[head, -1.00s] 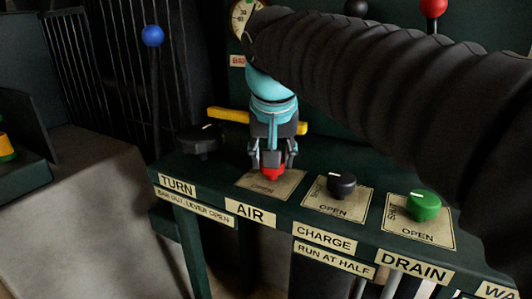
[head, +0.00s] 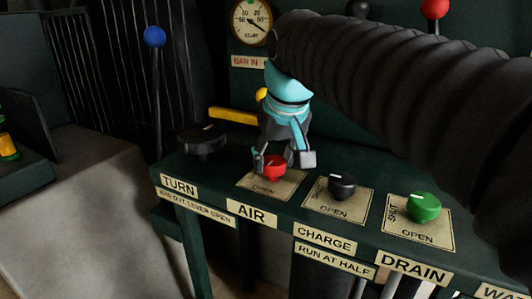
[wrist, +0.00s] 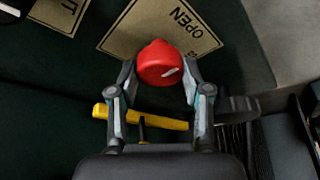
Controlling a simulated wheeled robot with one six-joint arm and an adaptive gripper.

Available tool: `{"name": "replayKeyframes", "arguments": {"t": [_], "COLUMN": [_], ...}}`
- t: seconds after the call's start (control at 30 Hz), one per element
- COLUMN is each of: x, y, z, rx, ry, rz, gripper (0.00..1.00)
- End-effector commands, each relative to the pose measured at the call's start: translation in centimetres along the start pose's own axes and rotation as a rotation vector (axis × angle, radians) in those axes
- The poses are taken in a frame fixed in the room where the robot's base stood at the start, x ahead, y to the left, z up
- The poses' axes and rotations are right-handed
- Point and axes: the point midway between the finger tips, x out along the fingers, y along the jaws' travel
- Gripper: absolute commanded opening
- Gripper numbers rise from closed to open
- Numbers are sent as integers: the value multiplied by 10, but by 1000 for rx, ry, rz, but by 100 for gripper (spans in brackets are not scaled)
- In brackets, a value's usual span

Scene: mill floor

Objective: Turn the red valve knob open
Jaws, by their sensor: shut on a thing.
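The red valve knob (head: 272,168) stands on the AIR plate (head: 287,186) of the dark green bench. It also shows in the wrist view (wrist: 158,62), with a white pointer mark on its lower right side. My gripper (head: 283,160) is shut on the knob, with a finger on either side of it; in the wrist view the fingertips (wrist: 160,76) flank it. The plate's OPEN word shows upside down in the wrist view. Its other word beside the knob is partly hidden.
A black CHARGE knob (head: 342,186) and a green DRAIN knob (head: 424,206) stand to the right. A yellow bar (head: 232,117) lies behind the gripper. A blue-balled lever (head: 154,37) rises at back left.

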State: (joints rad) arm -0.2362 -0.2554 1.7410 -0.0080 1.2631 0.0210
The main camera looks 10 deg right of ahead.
Motion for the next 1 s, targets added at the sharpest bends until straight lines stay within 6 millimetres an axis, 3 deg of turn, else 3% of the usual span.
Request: {"name": "replayKeyframes", "arguments": {"t": [0.1,0.13,0.2,0.23,0.67,1.0], "x": [1,1,1,1,-8,-70], "y": [0,0,0,0,0,0], "z": [1,1,1,1,-1,-1], "rx": [0,0,0,0,1,1], "ry": [-4,-4,-4,-3,2,2], "rz": [1,1,1,1,0,0], "gripper": [14,53,71,74,74,74]}}
